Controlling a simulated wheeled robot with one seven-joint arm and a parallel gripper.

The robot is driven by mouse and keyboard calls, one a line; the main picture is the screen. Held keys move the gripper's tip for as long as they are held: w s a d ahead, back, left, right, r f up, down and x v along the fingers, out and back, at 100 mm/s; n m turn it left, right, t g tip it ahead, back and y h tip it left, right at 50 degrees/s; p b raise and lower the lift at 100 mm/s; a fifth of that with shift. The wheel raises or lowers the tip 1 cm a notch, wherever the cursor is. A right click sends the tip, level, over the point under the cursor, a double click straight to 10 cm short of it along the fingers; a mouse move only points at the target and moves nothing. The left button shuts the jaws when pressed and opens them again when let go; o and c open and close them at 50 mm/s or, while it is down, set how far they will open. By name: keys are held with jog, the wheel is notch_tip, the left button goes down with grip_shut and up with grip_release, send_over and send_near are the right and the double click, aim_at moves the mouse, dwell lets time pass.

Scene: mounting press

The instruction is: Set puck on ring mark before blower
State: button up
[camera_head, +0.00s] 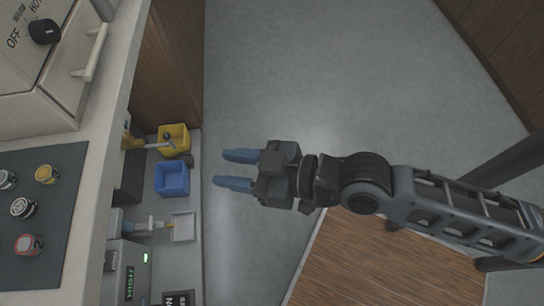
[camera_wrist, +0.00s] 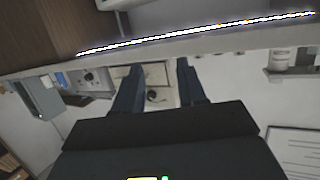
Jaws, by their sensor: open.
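My gripper (camera_head: 219,168) is open and empty, with blue fingers pointing left over the grey floor, right of the counters. In the wrist view its two dark fingers (camera_wrist: 159,66) stand apart with nothing held between them. Several small round pieces stand on a dark mat at the left: a yellowish one (camera_head: 46,174), a grey one (camera_head: 23,208) and a reddish one marked 2 (camera_head: 28,244). Which is the puck I cannot tell. A nozzle (camera_head: 152,226) points at a small white tray (camera_head: 184,236); whether it is the blower is unclear. I cannot make out a ring mark.
A white appliance with a black knob (camera_head: 44,31) stands at top left. Open floor (camera_head: 330,70) lies around my gripper.

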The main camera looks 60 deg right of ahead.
jog(key=s+d+r+m+h, duration=0.1)
jog(key=s+d+r, duration=0.1)
jog(key=s, duration=0.5)
jog(key=s+d+r+m+h, duration=0.1)
jog(key=s+r+h, duration=0.1)
jog(key=s, duration=0.6)
jog(key=shift+d+r, duration=0.35)
jog(key=shift+o, duration=0.3)
jog(key=shift+s+r, duration=0.2)
jog(key=shift+s, duration=0.15)
jog(key=o, duration=0.3)
jog(key=shift+s+r, duration=0.1)
